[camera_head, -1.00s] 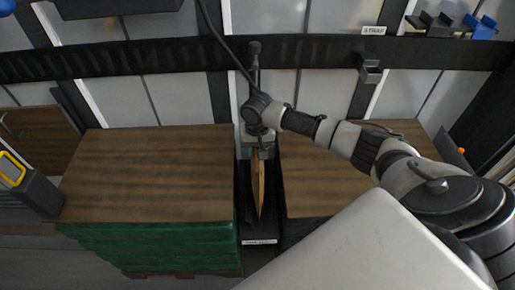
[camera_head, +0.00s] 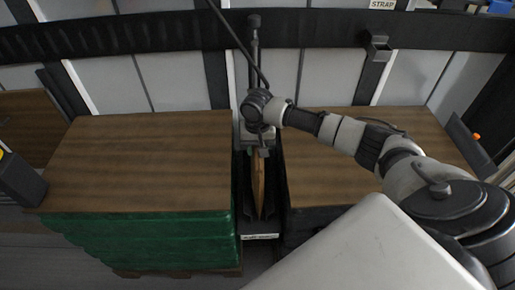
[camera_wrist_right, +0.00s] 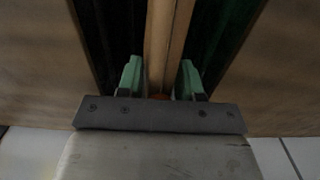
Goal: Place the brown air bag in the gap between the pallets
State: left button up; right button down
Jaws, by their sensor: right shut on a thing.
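The brown air bag (camera_head: 258,185) hangs edge-on in the dark gap between the left pallet load (camera_head: 140,160) and the right pallet load (camera_head: 325,165). My right gripper (camera_head: 257,146) is above the gap and shut on the top of the bag. In the right wrist view the green fingertips (camera_wrist_right: 160,80) stand on either side of the bag (camera_wrist_right: 168,40), which runs down between the dark load sides. Its lower end is hard to make out. My left gripper is not in view.
A labelled plate (camera_head: 259,237) lies at the near end of the gap. A dark rail (camera_head: 120,38) runs along the wall behind the loads, with a small bracket (camera_head: 377,47) on it. A grey post (camera_head: 18,180) stands at the far left.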

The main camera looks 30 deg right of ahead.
jog(key=shift+f, duration=0.55)
dwell(0.4)
jog(key=c, duration=0.6)
grip_release()
jog(key=shift+c, duration=0.2)
notch_tip(320, 180, up, 11)
jog(key=shift+f+p, duration=0.1)
jog(key=shift+p, duration=0.55)
